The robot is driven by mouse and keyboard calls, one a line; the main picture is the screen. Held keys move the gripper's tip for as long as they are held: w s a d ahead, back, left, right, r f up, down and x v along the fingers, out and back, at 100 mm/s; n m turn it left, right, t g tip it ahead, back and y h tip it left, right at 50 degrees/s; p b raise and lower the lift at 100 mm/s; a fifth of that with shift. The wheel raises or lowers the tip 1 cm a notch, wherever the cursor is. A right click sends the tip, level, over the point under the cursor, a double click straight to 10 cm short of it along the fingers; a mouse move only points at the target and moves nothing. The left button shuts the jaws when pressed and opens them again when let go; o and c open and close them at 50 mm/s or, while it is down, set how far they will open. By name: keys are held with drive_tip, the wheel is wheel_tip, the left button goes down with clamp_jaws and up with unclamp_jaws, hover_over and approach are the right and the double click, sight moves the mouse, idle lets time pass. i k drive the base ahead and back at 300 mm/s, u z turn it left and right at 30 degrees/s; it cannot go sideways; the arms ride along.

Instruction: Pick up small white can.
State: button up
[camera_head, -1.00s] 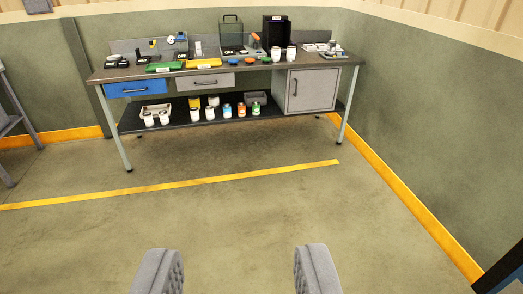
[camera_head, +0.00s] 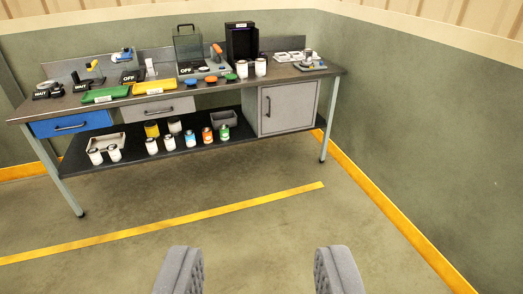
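Several small white cans are in view. Two white cans (camera_head: 254,68) stand on the workbench top, right of the middle. On the lower shelf two white cans (camera_head: 104,154) stand in or in front of a grey tray at the left, and two more white cans (camera_head: 160,145) stand right of them. Another whitish can (camera_head: 174,125) stands behind. Which one the task means cannot be told. My gripper (camera_head: 259,272) is open and empty at the bottom of the picture, over the floor, well short of the bench.
The workbench (camera_head: 290,80) has a blue drawer (camera_head: 70,125) and a grey cabinet (camera_head: 288,106). A yellow can (camera_head: 152,129), blue can (camera_head: 190,138), orange can (camera_head: 207,136) and green can (camera_head: 224,133) share the shelf (camera_head: 135,159). The floor before the bench is clear; a wall stands right.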

sight(241, 64)
drive_tip(key=i, duration=3.75)
drive_tip(key=u, duration=0.1)
